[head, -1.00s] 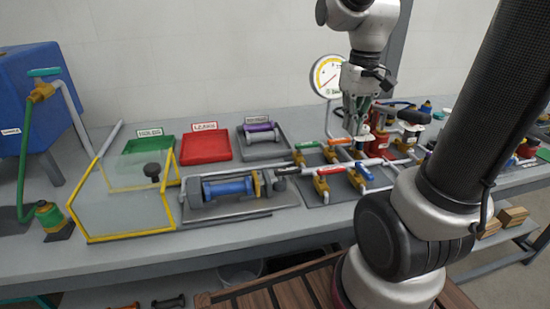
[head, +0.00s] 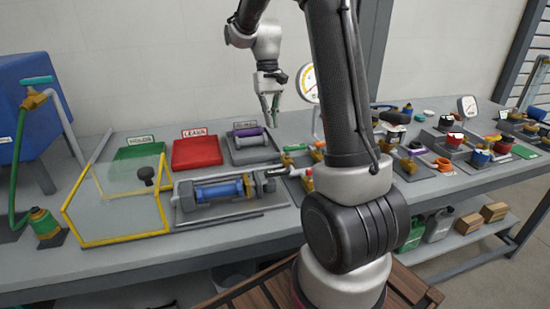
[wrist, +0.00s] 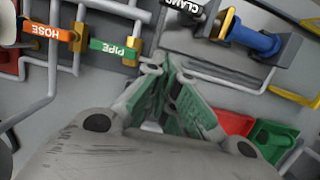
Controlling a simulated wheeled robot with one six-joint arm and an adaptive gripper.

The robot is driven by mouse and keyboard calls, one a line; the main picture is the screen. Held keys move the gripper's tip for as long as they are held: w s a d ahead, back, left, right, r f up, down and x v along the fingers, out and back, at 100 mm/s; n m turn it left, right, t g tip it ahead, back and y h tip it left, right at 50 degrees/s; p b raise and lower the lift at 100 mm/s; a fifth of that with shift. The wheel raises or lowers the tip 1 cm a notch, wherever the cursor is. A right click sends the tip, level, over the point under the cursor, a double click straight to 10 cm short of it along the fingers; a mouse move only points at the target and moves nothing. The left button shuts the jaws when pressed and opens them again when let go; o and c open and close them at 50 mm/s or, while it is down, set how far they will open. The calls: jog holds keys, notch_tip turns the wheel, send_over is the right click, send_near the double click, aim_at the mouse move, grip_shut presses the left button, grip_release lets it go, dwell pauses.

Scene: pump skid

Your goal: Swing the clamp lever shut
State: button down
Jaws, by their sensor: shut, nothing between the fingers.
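A clear yellow-framed guard (head: 118,205) stands left of the fixture. Green (head: 138,152), red (head: 195,153) and grey (head: 252,150) trays lie behind, the grey one with a purple spool. HOSE (wrist: 47,31) and PIPE (wrist: 114,50) valve handles are nearby. My arm hides some pipework.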

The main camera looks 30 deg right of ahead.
aim_at(277, 175)
jog(key=shift+f, duration=0.1)
jog(key=x, duration=1)
jog(key=shift+s, duration=0.3)
jog(key=shift+s+a, duration=0.2)
jog(key=shift+s, duration=0.4)
jog(key=shift+s+a, duration=0.15)
jog(key=shift+s, duration=0.45)
jog(key=shift+s+a, duration=0.15)
jog(key=shift+s, duration=0.4)
